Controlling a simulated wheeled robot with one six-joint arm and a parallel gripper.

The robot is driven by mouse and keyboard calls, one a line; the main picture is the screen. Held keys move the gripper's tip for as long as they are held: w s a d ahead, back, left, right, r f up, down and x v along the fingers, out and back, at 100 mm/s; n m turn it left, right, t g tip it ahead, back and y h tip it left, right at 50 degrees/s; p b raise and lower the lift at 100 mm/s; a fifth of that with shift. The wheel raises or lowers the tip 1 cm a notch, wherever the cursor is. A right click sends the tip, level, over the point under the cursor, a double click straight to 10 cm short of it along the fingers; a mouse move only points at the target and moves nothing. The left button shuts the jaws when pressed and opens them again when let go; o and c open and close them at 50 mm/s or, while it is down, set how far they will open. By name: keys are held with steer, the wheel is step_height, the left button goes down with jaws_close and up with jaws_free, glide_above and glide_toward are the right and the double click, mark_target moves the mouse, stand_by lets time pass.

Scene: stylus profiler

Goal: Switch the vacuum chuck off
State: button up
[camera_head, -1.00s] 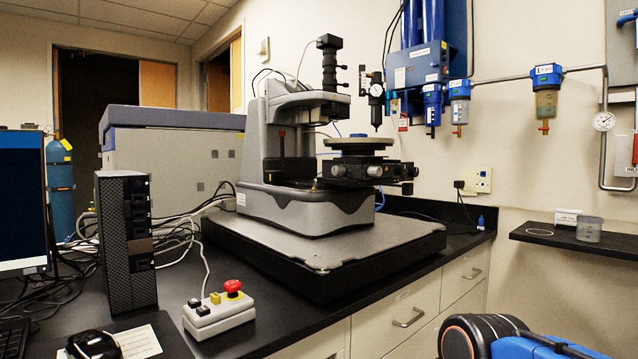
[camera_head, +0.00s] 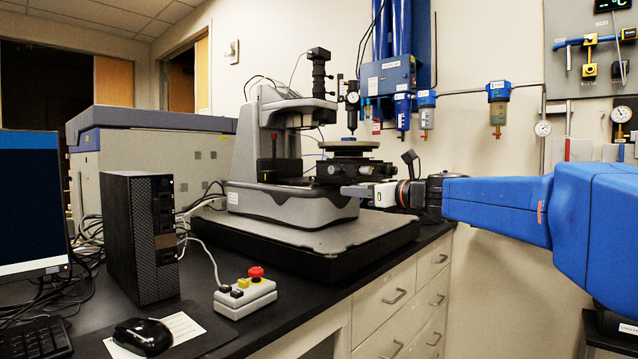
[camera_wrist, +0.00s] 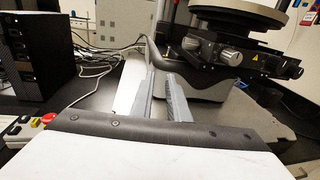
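The stylus profiler (camera_head: 290,205) is a grey machine on a dark slab on the bench. Its round chuck (camera_head: 348,145) sits on a black stage (camera_head: 350,170) with knobs, which also shows at the upper right of the wrist view (camera_wrist: 240,50). A small red-tipped black lever or switch (camera_head: 273,148) stands on the profiler, left of the stage. My gripper (camera_head: 345,190) reaches in from the right, just in front of and below the stage. In the wrist view its two grey fingers (camera_wrist: 163,92) are a little apart with nothing between them. No switch labelled for the vacuum is readable.
A control box (camera_head: 244,298) with a red button stands at the bench front. A computer tower (camera_head: 140,235), monitor (camera_head: 30,205) and mouse (camera_head: 143,337) are on the left. Blue filter units (camera_head: 390,75) hang on the back wall. The slab's front (camera_head: 330,240) is clear.

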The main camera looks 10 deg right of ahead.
steer(key=w+d+r+m, duration=0.1)
steer(key=r, duration=0.1)
glide_toward(317, 189)
steer(key=shift+t, duration=0.4)
steer(key=x, duration=0.3)
steer(key=r+x, duration=0.1)
steer(key=x, duration=0.2)
steer(key=r+x, duration=0.1)
steer(key=x, duration=0.2)
steer(key=shift+w+a, duration=0.15)
steer(key=shift+a, duration=0.2)
steer(key=shift+r, duration=0.1)
jaws_close()
steer(key=shift+w+a+r+g+h, duration=0.15)
steer(key=shift+g+h, duration=0.25)
steer(key=shift+g, duration=0.3)
